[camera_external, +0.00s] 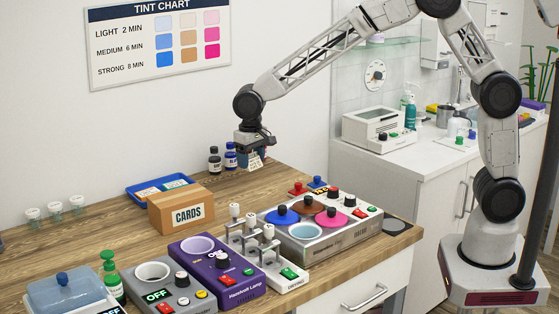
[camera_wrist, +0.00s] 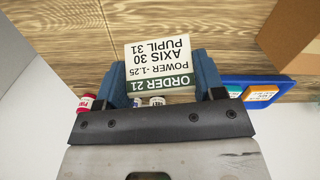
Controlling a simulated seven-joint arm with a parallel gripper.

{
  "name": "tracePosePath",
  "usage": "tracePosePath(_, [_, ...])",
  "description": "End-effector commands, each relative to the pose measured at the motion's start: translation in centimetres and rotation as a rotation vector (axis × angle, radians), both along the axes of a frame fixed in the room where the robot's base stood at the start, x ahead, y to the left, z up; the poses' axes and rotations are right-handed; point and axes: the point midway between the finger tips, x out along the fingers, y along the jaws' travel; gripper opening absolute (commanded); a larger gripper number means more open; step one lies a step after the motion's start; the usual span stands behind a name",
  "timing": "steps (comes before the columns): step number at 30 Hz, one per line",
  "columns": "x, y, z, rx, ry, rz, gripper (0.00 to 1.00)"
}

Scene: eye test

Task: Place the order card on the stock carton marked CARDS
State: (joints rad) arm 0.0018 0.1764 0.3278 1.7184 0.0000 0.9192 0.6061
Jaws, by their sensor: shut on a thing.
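The order card (camera_wrist: 161,66), white with a green band reading ORDER 21, is held between the blue fingers of my gripper (camera_wrist: 162,84). It appears upside down in the wrist view. In the external view, my gripper (camera_external: 253,155) is shut on the card (camera_external: 255,162), above the wooden table, behind and to the right of the carton. The stock carton marked CARDS (camera_external: 180,202) is a brown box standing on the table. A brown box face, probably the carton (camera_wrist: 297,42), shows at the top right of the wrist view. The card is apart from the carton.
A blue tray (camera_external: 135,187) with cards lies behind the carton; it also shows in the wrist view (camera_wrist: 230,84). Small bottles (camera_external: 214,160) stand near my gripper. A purple lamp unit (camera_external: 222,278), a lever rack (camera_external: 290,283) and a colour-dish unit (camera_external: 350,236) stand in front.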

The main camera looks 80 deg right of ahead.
Motion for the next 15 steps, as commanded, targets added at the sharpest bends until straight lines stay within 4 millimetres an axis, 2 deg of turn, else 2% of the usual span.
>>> tracePosePath(8, [0.8, 2.9, 0.7, 0.000, 0.000, -0.030, 0.41])
tracePosePath(15, [1.8, 8.1, 2.0, 0.001, -0.001, -0.089, 0.41])
